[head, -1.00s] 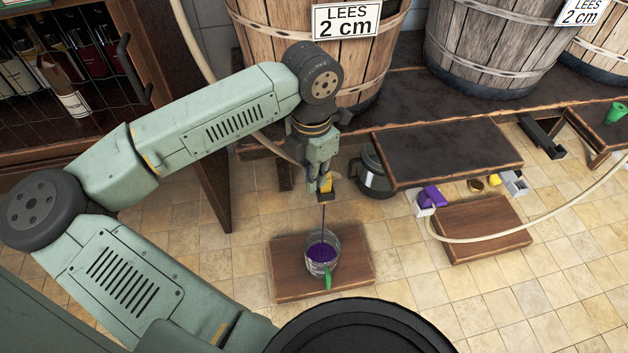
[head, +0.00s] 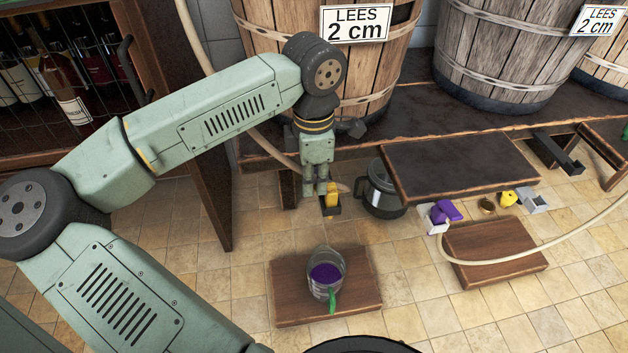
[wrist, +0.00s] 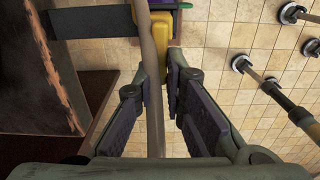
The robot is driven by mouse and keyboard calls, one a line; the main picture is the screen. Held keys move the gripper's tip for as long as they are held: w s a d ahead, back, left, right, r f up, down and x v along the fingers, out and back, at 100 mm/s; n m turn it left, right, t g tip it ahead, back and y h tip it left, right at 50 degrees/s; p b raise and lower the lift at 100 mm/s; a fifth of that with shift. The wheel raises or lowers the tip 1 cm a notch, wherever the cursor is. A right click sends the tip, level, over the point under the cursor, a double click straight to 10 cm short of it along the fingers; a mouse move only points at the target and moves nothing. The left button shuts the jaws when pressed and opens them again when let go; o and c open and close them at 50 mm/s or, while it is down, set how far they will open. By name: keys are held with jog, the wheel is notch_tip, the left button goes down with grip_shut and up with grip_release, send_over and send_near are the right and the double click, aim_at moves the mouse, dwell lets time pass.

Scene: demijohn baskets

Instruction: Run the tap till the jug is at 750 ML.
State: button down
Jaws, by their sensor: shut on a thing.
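The jug (head: 327,289) is clear with a green handle (head: 332,300). It stands upright on a low wooden board and holds purple liquid (head: 325,273); its scale is too small to read. The tap's yellow part (head: 333,193) is above and behind the jug, over a dark spout. My gripper (head: 324,187) points down and is shut on the yellow tap part. In the wrist view the yellow part (wrist: 157,75) shows between my fingers, partly hidden by a hose. No purple stream shows between tap and jug.
The low wooden board (head: 293,305) lies on the tiled floor. A second board (head: 495,262) with a pale hose (head: 520,258) is at right. A bottle cabinet stands at left.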

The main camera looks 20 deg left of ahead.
jog(key=c, duration=1.6)
grip_release()
jog(key=shift+c, duration=0.2)
notch_tip(320, 180, up, 12)
